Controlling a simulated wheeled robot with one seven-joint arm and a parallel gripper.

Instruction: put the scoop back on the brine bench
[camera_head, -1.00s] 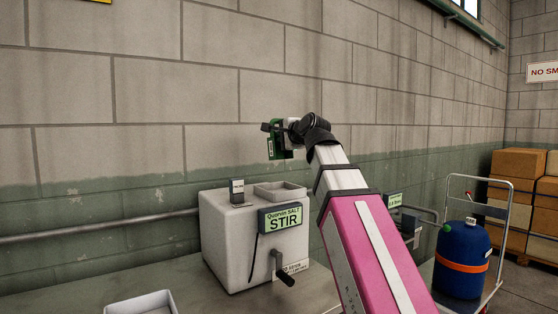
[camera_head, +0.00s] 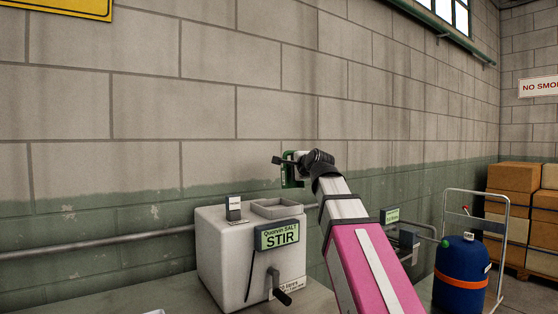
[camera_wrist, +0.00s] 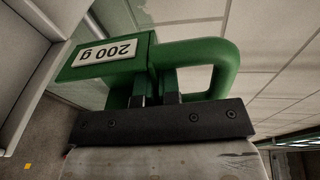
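The green scoop, with a white "200 g" label and a looped handle, fills the top of the wrist view (camera_wrist: 118,62). My gripper (camera_wrist: 156,88) is shut on it where the handle meets the body. In the head view the scoop (camera_head: 288,172) is a small green shape at my gripper (camera_head: 296,163), raised above and right of the white STIR tank. The brine bench (camera_head: 150,303) shows as a grey top along the bottom edge, under the tank. Most of the bench is below the picture.
The white tank (camera_head: 222,262) has an open hopper (camera_head: 277,210), a STIR display (camera_head: 279,237) and a black crank (camera_head: 279,288). A pipe (camera_head: 100,244) runs along the wall behind. A trolley with a blue drum (camera_head: 461,285) and stacked boxes (camera_head: 517,178) stand at right.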

